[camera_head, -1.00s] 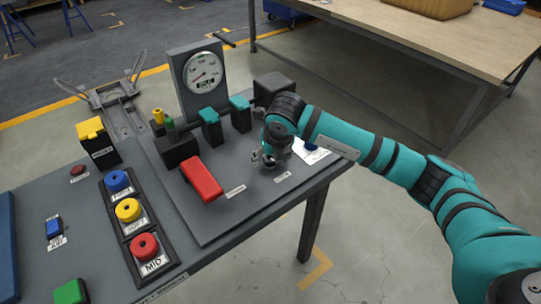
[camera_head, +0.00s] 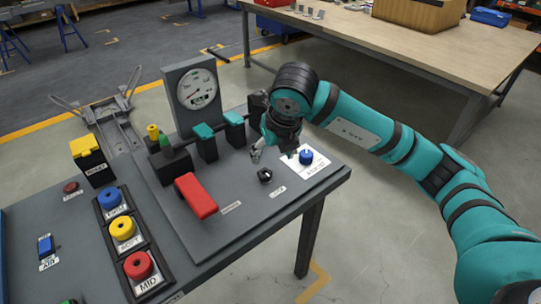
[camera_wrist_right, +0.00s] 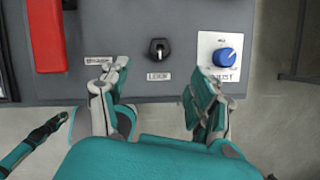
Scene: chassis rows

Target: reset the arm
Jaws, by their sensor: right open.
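My right arm comes in from the right in the head view. Its gripper (camera_head: 272,153) hangs above the panel's right part, just behind the small black LOCK knob (camera_head: 265,174).
The grey panel table (camera_head: 240,236) carries a red lever (camera_head: 196,196), a gauge (camera_head: 198,88), teal-topped blocks, and blue, yellow and red round buttons (camera_head: 138,265). A wooden bench (camera_head: 420,50) stands behind. Open floor lies right of the panel.

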